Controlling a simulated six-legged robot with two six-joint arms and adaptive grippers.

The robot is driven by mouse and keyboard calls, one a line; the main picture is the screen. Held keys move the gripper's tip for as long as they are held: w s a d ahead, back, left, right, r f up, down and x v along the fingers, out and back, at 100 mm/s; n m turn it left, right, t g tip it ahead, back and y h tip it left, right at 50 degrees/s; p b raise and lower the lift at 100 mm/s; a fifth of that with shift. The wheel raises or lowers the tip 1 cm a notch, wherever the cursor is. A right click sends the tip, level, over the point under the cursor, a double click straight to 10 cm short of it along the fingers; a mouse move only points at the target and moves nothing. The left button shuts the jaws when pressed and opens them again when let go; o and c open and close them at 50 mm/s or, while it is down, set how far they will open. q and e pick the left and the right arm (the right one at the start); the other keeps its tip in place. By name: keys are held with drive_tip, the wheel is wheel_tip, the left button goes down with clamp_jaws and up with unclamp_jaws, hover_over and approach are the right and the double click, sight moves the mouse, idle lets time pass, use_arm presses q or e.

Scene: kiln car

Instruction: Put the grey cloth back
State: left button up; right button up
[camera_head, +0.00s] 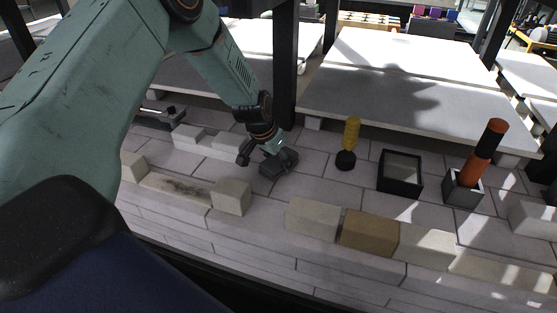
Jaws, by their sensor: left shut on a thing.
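My left gripper (266,153) reaches down from the upper left to the brick deck, near the middle of the view. It is shut on the grey cloth (279,165), a small dark grey bundle just below and right of its wrist. The cloth is low over the pale bricks; I cannot tell whether it touches them. The fingers partly hide it. My right gripper is not in view.
Right of the cloth stand a yellow-handled tool (351,134), an open black box (400,175) and an orange-and-black cylinder (481,157) in a grey holder (463,189). Loose blocks (312,218) line the front. A black post (285,70) rises behind; pale slabs (410,105) lie beyond.

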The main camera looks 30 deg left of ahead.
use_arm(q)
drive_tip(key=shift+f+b, duration=0.3)
drive_tip(key=shift+f, duration=0.1)
idle(0.4)
drive_tip(key=o, duration=1.5)
drive_tip(key=shift+o, duration=0.2)
drive_tip(key=shift+p+v, duration=4.05)
drive_tip(key=shift+p, duration=0.9)
